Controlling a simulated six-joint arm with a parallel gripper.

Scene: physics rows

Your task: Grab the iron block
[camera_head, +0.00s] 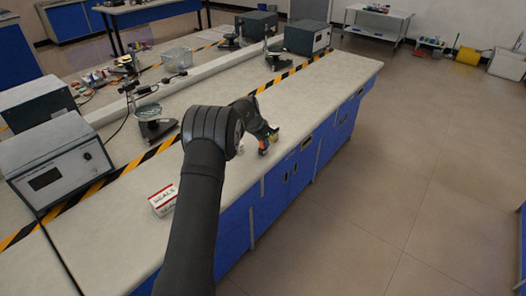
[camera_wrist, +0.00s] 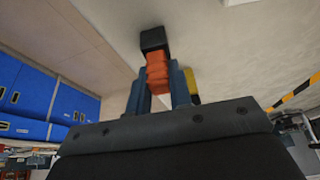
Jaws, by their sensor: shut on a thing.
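My gripper (camera_wrist: 159,88) points away from the camera in the wrist view, with its blue-grey fingers close together and orange ribbed material between them. A dark block (camera_wrist: 153,38), which looks like the iron block, sits at the fingertips. The gripper is shut on it. In the head view my gripper (camera_head: 266,142) is low over the near bench top, close to its front edge. The dark block is small there and partly hidden by the gripper. I cannot tell whether it touches the bench. A yellow block (camera_wrist: 192,85) shows just behind the right finger in the wrist view.
A white and red box (camera_head: 163,200) lies on the bench, left of my arm. The bench top to the right of the gripper (camera_head: 325,82) is clear.

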